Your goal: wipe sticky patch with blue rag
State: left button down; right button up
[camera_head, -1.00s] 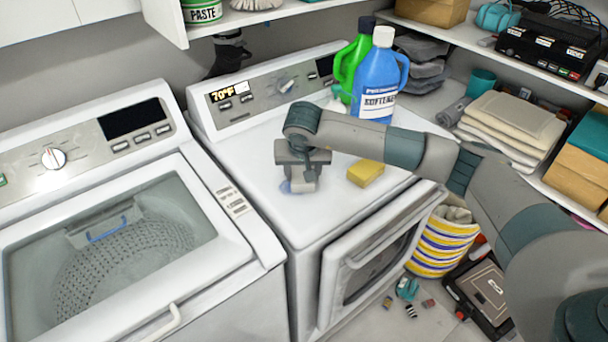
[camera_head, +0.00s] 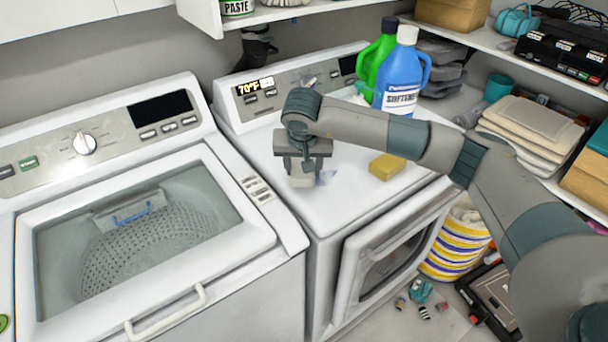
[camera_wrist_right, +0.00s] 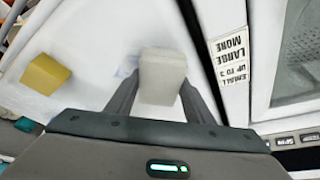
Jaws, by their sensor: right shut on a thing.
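My right gripper (camera_head: 302,180) is over the front left part of the dryer top (camera_head: 262,150). It is shut on a pale, whitish block-like thing (camera_wrist_right: 162,75), which shows between the two fingers in the wrist view. The block is low at the white surface; I cannot tell how firmly it touches. A faint pale blue patch (camera_head: 326,177) lies on the dryer top just right of the block, and may run partly under it. No clearly blue rag shows. My left gripper is not in view.
A yellow sponge (camera_head: 387,166) lies right of the gripper. A blue softener bottle (camera_head: 402,75) and a green bottle (camera_head: 376,62) stand at the back. A washer (camera_head: 150,225) is on the left.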

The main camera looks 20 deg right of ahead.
jog(key=shift+d+r, duration=0.3)
jog(key=shift+r, duration=0.75)
jog(key=shift+a+r+p, duration=0.1)
jog(key=shift+r+p, duration=0.35)
jog(key=shift+r, duration=1.15)
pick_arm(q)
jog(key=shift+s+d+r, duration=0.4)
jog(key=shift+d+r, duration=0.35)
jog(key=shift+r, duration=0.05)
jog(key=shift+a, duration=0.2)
pick_arm(e)
jog(key=shift+s, duration=0.1)
